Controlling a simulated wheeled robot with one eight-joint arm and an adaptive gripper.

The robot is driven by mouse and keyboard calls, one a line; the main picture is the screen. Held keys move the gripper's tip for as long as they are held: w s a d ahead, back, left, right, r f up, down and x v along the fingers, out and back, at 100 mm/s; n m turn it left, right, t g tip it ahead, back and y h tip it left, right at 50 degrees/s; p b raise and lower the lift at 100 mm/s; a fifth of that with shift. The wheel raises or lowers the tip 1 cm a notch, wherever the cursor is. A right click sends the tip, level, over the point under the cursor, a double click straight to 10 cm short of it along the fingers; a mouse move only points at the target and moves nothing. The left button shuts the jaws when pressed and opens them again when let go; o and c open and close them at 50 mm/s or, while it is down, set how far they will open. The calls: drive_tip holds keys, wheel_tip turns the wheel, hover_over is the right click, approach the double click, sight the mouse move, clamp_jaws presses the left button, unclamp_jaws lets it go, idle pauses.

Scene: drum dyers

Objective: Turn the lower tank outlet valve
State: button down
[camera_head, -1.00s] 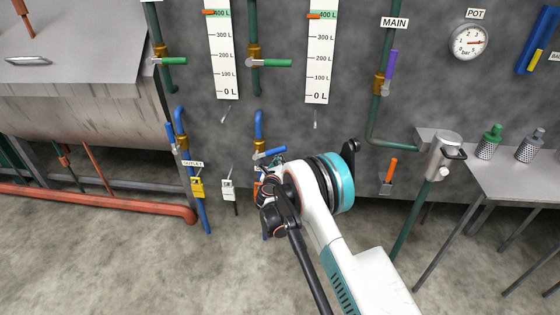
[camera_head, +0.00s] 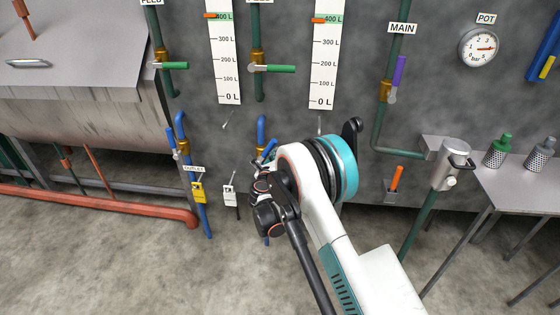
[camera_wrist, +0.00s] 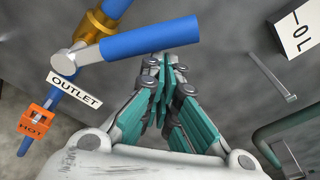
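The outlet valve's blue lever (camera_wrist: 150,38) sits on a blue pipe with a brass body (camera_wrist: 105,25), beside an OUTLET sign (camera_wrist: 75,88). In the wrist view the lever stands at a slant to its pipe. My gripper (camera_wrist: 163,68) has its teal fingers drawn together, with nothing seen between them. Its tips are just below the lever's middle; I cannot tell if they touch. In the head view the lever (camera_head: 270,147) points up and right, partly hidden by my gripper (camera_head: 262,175).
An orange HOT tag (camera_wrist: 35,122) hangs on the pipe below the valve. To the left stand another outlet valve (camera_head: 172,140) with a yellow tag (camera_head: 198,190) and a large drum (camera_head: 80,115). A metal table (camera_head: 515,185) is at right. The floor in front is clear.

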sight(270, 149)
drive_tip(key=shift+a+r, duration=1.25)
drive_tip(key=shift+a, duration=0.2)
drive_tip(key=shift+w+a+r, duration=0.1)
drive_tip(key=shift+a+r, duration=0.25)
drive_tip(key=shift+a, duration=0.5)
